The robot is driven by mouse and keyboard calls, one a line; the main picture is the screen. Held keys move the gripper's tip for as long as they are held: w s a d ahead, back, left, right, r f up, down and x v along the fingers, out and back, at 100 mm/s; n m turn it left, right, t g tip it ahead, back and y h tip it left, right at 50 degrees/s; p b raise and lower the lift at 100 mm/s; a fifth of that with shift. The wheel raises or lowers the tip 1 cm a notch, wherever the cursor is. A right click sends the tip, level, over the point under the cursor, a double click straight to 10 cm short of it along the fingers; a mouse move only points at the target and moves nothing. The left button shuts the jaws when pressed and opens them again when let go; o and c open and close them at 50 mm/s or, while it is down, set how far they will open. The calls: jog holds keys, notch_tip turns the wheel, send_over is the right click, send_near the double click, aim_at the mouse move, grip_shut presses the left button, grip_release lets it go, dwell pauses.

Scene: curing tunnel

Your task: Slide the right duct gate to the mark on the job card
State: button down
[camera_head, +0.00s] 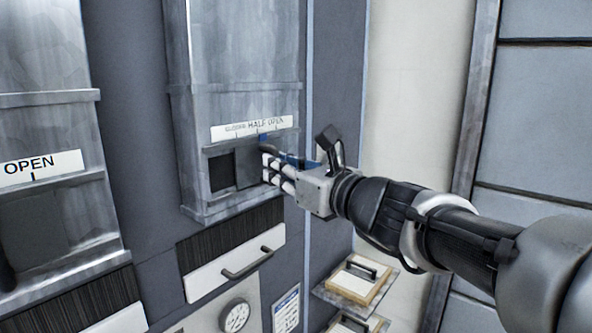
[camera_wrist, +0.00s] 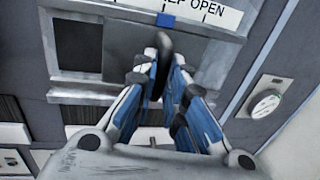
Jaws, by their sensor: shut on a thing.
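The right duct gate (camera_head: 247,166) is a grey plate in the slot of the right duct, with a dark opening at its left. It also shows in the wrist view (camera_wrist: 124,50). A blue pointer (camera_wrist: 165,19) tops it, near the middle of the scale label (camera_head: 232,131), around the HALF OPEN lettering. My gripper (camera_head: 268,167) is shut on the gate's dark upright handle (camera_wrist: 163,58), which stands between its blue-lined fingers in the wrist view. The exact tick under the pointer is hard to tell. A small printed card (camera_head: 287,310) hangs low on the panel; its text is unreadable.
The left duct has its own gate (camera_head: 35,230) and a label (camera_head: 50,163) reading OPEN. Below the right duct are a drawer handle (camera_head: 247,262) and a round gauge (camera_head: 235,316). Shelves with wooden-edged boxes (camera_head: 355,279) stand at the lower right, below my arm.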

jog(key=c, duration=2.1)
grip_release()
jog(key=shift+s+a+r, duration=0.1)
jog(key=shift+s+a, duration=0.15)
jog(key=shift+s, duration=0.05)
jog(key=o, duration=0.4)
jog(key=shift+w+d, duration=0.2)
jog(key=shift+d, duration=0.15)
jog(key=shift+o, duration=0.3)
jog(key=shift+s+a, duration=0.1)
jog(key=shift+a, duration=0.1)
jog(key=v, duration=1.2)
